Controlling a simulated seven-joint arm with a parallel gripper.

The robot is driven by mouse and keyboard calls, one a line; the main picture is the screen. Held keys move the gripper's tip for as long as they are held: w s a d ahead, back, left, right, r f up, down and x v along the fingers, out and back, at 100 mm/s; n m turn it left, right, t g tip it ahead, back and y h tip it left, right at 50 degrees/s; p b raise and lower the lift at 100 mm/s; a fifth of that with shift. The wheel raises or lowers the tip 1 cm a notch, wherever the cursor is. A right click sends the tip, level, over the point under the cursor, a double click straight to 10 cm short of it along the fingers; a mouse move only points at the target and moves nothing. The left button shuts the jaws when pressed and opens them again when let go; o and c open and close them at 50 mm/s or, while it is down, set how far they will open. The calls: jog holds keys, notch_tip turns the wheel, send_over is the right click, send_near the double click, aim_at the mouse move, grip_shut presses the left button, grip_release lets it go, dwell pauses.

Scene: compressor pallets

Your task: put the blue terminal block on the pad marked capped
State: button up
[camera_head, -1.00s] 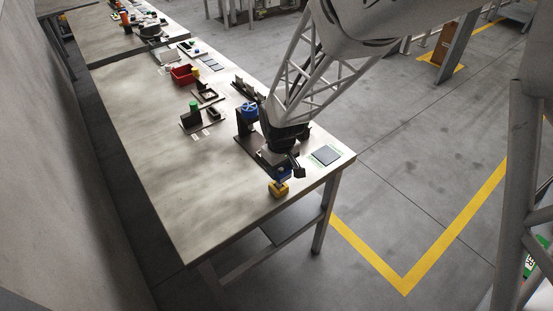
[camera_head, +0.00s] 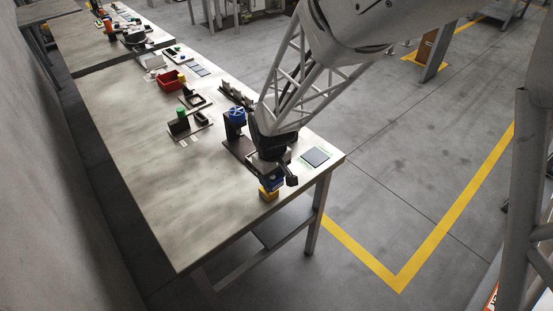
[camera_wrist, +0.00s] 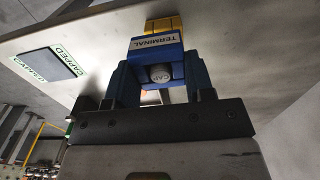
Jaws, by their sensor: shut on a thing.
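The blue terminal block (camera_wrist: 155,42), with a pale label reading TERMINAL, is between the two fingers of my gripper (camera_wrist: 162,75), which is shut on it. A round grey part marked CAP (camera_wrist: 161,74) shows on the block's near side. In the head view the block (camera_head: 272,184) is at my gripper (camera_head: 273,180), just above a yellow block (camera_head: 268,195) near the table's front corner. I cannot tell whether blue and yellow touch. The pad marked capped (camera_head: 315,156) lies flat and empty, right of my gripper; it shows at left in the wrist view (camera_wrist: 54,63).
A dark stand with a blue top (camera_head: 236,116) is close behind my gripper on the left. Farther back are a green-topped black part (camera_head: 181,122) and a red bin (camera_head: 171,82). The table's left and front area (camera_head: 170,200) is clear.

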jog(key=shift+d, duration=0.1)
jog(key=shift+w+d, duration=0.2)
jog(key=shift+d, duration=0.55)
jog(key=w+d, duration=0.1)
jog(key=d, duration=1.3)
jog(key=shift+w+f, duration=0.2)
jog(key=shift+w, duration=0.2)
send_over(314, 156)
jog(key=shift+w+f, duration=0.1)
jog(key=shift+f, duration=0.7)
jog(key=shift+f, duration=1.75)
jog(key=shift+f, duration=0.1)
